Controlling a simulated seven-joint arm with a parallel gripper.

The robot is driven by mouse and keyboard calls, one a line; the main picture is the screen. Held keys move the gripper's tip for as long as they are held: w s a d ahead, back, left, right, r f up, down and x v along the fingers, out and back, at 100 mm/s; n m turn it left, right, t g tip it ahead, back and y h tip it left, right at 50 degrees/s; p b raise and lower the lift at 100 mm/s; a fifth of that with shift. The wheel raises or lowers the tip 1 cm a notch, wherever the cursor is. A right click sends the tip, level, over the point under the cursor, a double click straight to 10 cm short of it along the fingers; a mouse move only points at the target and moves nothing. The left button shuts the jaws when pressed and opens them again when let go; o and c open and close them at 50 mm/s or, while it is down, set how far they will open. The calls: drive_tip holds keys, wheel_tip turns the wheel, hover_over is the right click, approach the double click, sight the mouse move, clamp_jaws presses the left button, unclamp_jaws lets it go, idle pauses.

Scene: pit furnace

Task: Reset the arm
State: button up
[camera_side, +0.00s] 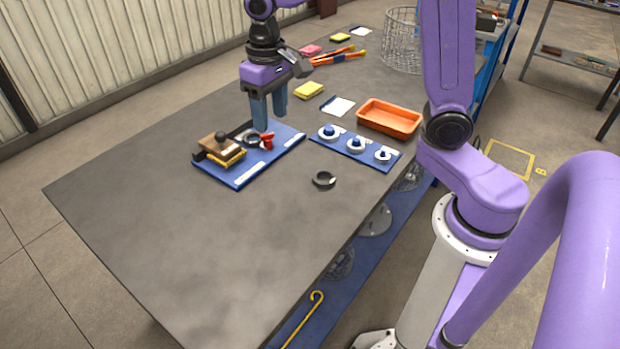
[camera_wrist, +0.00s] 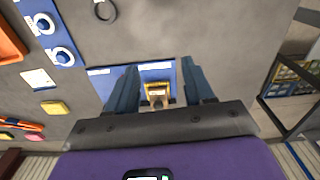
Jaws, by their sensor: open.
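My gripper (camera_side: 270,122) hangs over the back part of a blue board (camera_side: 238,178), fingers pointing down. Its two blue-grey fingers stand apart with a gap between them. In the wrist view my gripper (camera_wrist: 158,68) also shows open, with nothing held between the fingers. The board carries a brown wooden block (camera_side: 219,147) with a dark knob, over a yellow piece (camera_side: 232,159), left of the fingers. A red piece (camera_side: 267,140) and a dark ring (camera_side: 252,139) lie close below the fingertips. I cannot tell the exact height of the tips above them.
A blue board with several white-and-blue round pieces (camera_side: 355,145) lies to the right, before an orange tray (camera_side: 390,118). A loose dark ring (camera_side: 323,180) lies on the grey table (camera_side: 170,230). A wire basket (camera_side: 402,40) stands behind. The table's near left is clear.

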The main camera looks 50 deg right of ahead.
drive_tip(key=s+d+f+n, duration=0.1)
drive_tip(key=s+n, duration=0.5)
drive_tip(key=s, duration=0.6)
drive_tip(key=s+d+f+n, duration=0.2)
drive_tip(key=s+n, duration=0.3)
drive_tip(key=s, duration=0.8)
drive_tip(key=shift+n, duration=0.4)
